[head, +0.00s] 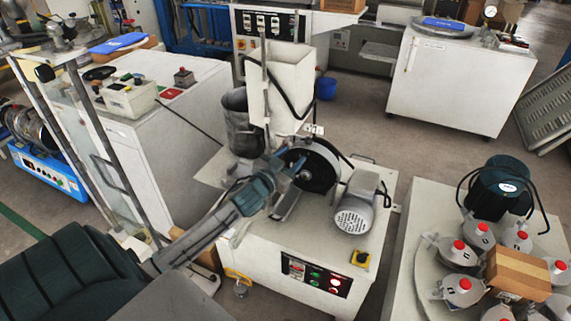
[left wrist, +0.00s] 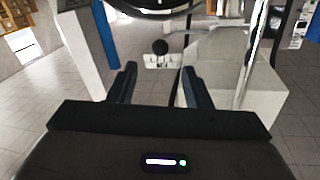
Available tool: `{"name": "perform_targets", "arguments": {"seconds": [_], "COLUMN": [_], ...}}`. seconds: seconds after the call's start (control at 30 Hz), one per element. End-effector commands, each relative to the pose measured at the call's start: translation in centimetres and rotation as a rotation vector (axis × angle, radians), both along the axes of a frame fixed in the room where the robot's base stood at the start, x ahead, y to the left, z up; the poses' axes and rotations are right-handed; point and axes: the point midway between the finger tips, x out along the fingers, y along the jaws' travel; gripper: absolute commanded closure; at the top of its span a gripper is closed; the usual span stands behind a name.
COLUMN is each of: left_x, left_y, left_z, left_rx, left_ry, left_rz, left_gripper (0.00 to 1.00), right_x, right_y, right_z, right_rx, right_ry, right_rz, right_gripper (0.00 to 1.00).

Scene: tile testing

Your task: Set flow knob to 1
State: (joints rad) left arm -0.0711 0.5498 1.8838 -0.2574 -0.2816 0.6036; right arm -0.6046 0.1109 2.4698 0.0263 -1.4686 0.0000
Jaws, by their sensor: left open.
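The flow knob appears to be the small round black knob (left wrist: 160,46) in the left wrist view, above a pale plate (left wrist: 161,62) with dark marks. The plate also shows in the head view (head: 314,130), below the white hopper (head: 285,85); the knob is not clear there, and I cannot read its setting. My left gripper (head: 301,168) reaches in front of the black wheel on the machine. In the left wrist view its fingers (left wrist: 158,70) are apart with nothing between them, and the knob appears beyond and slightly above their tips. My right gripper is not in view.
The black wheel (head: 316,166) and grey motor (head: 356,205) stand close to the gripper. A grey metal bucket (head: 240,122) is left of the hopper. The machine's front has a button panel (head: 316,274). A table with red-capped jars (head: 462,284) stands at right.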

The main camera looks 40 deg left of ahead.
Motion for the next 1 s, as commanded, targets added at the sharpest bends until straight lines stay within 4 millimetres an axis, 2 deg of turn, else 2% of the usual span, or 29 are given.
{"name": "perform_targets", "arguments": {"seconds": [0.1,0.23,0.87,0.97,1.0], "left_x": [-1.5,-2.4,-2.7,-3.3,-4.0], "left_y": [0.0,-0.1,-0.1,-0.5,-0.9], "left_z": [-0.2,-0.1,0.0,-0.8,-1.6], "left_rx": [0.004,0.001,-0.001,-0.01,-0.018], "left_ry": [0.002,0.001,0.0,0.023,0.049], "left_rz": [-0.001,-0.001,0.0,0.016,0.032], "left_gripper": [0.55,0.55,0.55,0.55,0.55], "right_x": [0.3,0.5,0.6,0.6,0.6], "right_y": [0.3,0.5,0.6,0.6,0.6], "right_z": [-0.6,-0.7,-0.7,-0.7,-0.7], "right_rx": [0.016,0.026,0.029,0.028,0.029], "right_ry": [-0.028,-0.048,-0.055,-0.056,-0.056], "right_rz": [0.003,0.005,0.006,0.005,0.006], "right_gripper": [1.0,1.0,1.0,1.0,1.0]}}
